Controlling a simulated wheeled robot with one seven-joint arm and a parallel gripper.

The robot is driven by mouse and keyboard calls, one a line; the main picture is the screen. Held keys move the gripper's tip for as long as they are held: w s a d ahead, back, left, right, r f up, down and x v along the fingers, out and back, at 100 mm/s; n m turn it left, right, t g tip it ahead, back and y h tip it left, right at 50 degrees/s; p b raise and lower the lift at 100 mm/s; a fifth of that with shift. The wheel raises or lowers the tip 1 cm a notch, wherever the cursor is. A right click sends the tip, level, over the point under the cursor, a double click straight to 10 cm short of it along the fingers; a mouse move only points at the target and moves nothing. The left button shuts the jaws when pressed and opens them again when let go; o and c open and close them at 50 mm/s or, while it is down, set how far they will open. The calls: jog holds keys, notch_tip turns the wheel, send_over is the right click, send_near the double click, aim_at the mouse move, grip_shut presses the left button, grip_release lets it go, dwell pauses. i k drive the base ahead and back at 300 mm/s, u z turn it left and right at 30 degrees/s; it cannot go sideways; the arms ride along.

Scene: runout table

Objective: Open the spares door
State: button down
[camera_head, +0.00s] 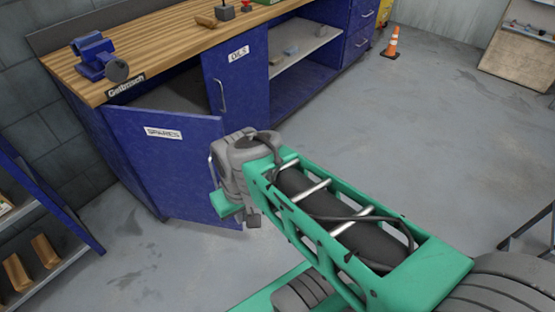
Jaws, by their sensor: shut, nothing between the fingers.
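The blue spares door (180,165), labelled SPARES, stands swung out from the workbench cabinet, hinged at its left side. A dark gap into the cabinet (185,92) shows above its top edge. A thin silver handle (211,172) shows near the door's free right edge, partly covered by my wrist. My gripper (250,219) is at the free edge of the door, pointing down, shut and empty. My wrist hides part of the door edge, and I cannot tell whether the gripper touches the door.
The OILS door (245,75) beside it is shut. An open shelf bay (300,55) lies to its right. A blue vise (98,58) sits on the wooden bench top. A blue shelf rack (45,215) stands at the left. An orange cone (391,43) stands farther back.

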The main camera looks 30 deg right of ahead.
aim_at(169, 151)
jog(key=u, duration=0.6)
jog(key=i, duration=0.35)
jog(key=u, duration=0.85)
jog(key=i, duration=0.8)
